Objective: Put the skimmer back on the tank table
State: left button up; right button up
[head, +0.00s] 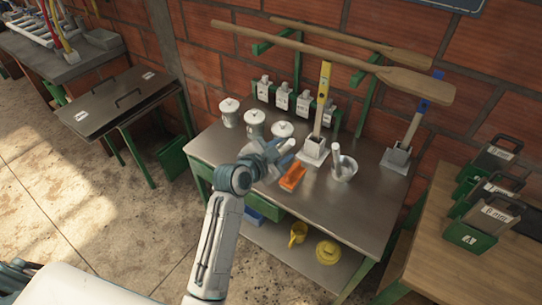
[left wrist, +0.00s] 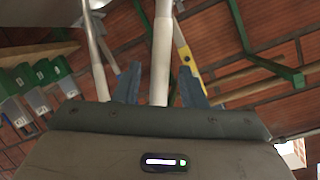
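My left gripper (head: 276,149) is above the left-middle part of the steel-topped table (head: 350,208). A pale handle (head: 287,147), apparently the skimmer's, shows at its fingertips. In the left wrist view a pale rod (left wrist: 160,60) stands between the two blue fingers, with a gap visible on each side. The fingers look open around it. The skimmer's head cannot be made out clearly; the gripper hides that area.
Lidded canisters (head: 254,123) stand behind. The table's front right is clear. Green blocks (head: 470,236) stand on the wooden table.

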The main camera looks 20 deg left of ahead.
pick_arm(q)
jog(key=b+v, duration=0.3)
jog(key=v, duration=0.8)
jog(key=s+a+f+n+g+y, duration=0.1)
jog(key=a+f+n+g, duration=0.1)
jog(key=f, duration=1.1)
jog(key=s+a+f+n+g+y, duration=0.1)
jog(key=a+f+n+g+y, duration=0.1)
jog(key=f, duration=1.1)
jog(key=s+a+f+n+g+y, duration=0.1)
jog(key=a+f+n+g, duration=0.1)
jog(key=f, duration=1.2)
jog(key=s+a+f+n+g+y, duration=0.1)
jog(key=s+a+f+n+g, duration=0.25)
jog(key=s+f, duration=1.4)
jog(key=s+a+f+g, duration=0.1)
jog(key=s+f, duration=0.2)
jog(key=s, duration=0.4)
jog(key=s+a+f, duration=0.1)
jog(key=s+f, duration=0.3)
jog(key=s, duration=0.4)
jog(key=s+a+f+g+y, duration=0.1)
jog(key=s+f, duration=0.3)
jog(key=s, duration=0.4)
jog(key=shift+a+n+g, duration=0.35)
jog(key=shift+a, duration=0.25)
